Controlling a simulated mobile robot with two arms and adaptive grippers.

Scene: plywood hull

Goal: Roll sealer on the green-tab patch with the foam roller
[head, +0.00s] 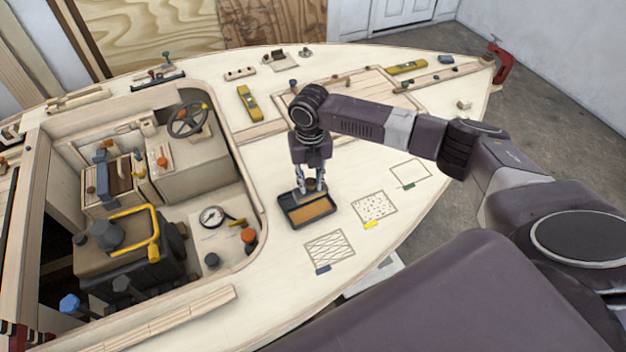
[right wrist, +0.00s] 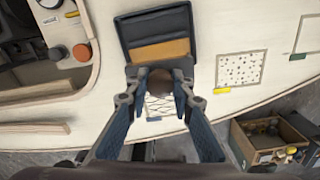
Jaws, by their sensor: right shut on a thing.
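My right gripper (head: 312,186) points down over the far part of the black tray (head: 287,218), which holds amber sealer. It is shut on the foam roller; in the right wrist view a round brown part of the foam roller (right wrist: 162,80) shows between the fingertips (right wrist: 160,88). The roller's foam is mostly hidden, and I cannot tell whether it touches the sealer. The green-tab patch (head: 410,172) is a plain outlined square right of the tray, with its green tab (head: 408,186) at the near edge. My left gripper is out of view.
A speckled patch with a yellow tab (head: 371,224) and a hatched patch with a blue tab (head: 322,269) lie nearer. The cockpit opening, with a gauge (head: 212,216), is left of the tray.

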